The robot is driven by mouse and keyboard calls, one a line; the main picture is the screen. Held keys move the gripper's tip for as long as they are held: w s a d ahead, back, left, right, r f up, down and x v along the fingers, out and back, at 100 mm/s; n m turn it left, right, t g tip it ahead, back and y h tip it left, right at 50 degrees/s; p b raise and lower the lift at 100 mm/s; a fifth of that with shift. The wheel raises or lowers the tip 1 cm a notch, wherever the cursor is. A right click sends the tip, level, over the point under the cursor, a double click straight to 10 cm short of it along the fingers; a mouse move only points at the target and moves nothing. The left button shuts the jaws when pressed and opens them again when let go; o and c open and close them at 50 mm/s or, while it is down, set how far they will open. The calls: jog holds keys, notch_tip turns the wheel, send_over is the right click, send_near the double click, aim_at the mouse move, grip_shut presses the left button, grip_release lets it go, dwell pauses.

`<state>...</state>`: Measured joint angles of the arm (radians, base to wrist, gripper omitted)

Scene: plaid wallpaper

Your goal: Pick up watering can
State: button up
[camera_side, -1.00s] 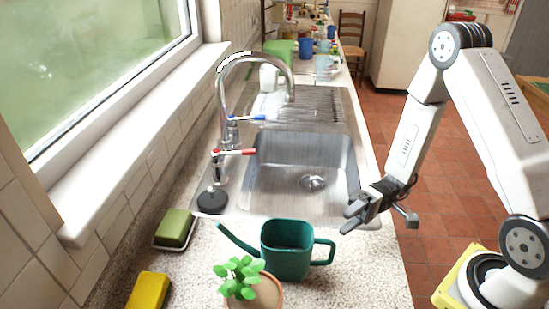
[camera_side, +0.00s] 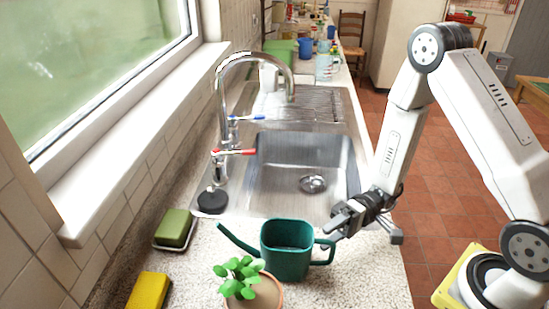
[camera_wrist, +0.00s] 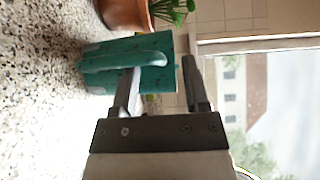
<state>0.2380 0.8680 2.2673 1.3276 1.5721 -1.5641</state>
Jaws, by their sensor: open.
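The teal watering can (camera_side: 287,262) stands upright on the speckled counter in front of the sink, its spout to the left and its handle (camera_side: 328,257) to the right. My gripper (camera_side: 334,226) is open, just above and right of the handle in the side view. In the wrist view the can (camera_wrist: 98,62) lies ahead of my gripper (camera_wrist: 160,68). One finger overlaps its handle there and the other finger is to the right. I cannot tell whether that finger touches the handle.
A potted plant (camera_side: 255,293) stands close in front of the can. A green sponge dish (camera_side: 175,229) and a yellow sponge (camera_side: 148,291) lie to the left. The sink (camera_side: 300,165) and faucet (camera_side: 221,95) are behind. Bare counter (camera_side: 365,270) lies right of the can.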

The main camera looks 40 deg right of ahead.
jog(key=shift+a, duration=0.5)
grip_shut()
dwell(1.4)
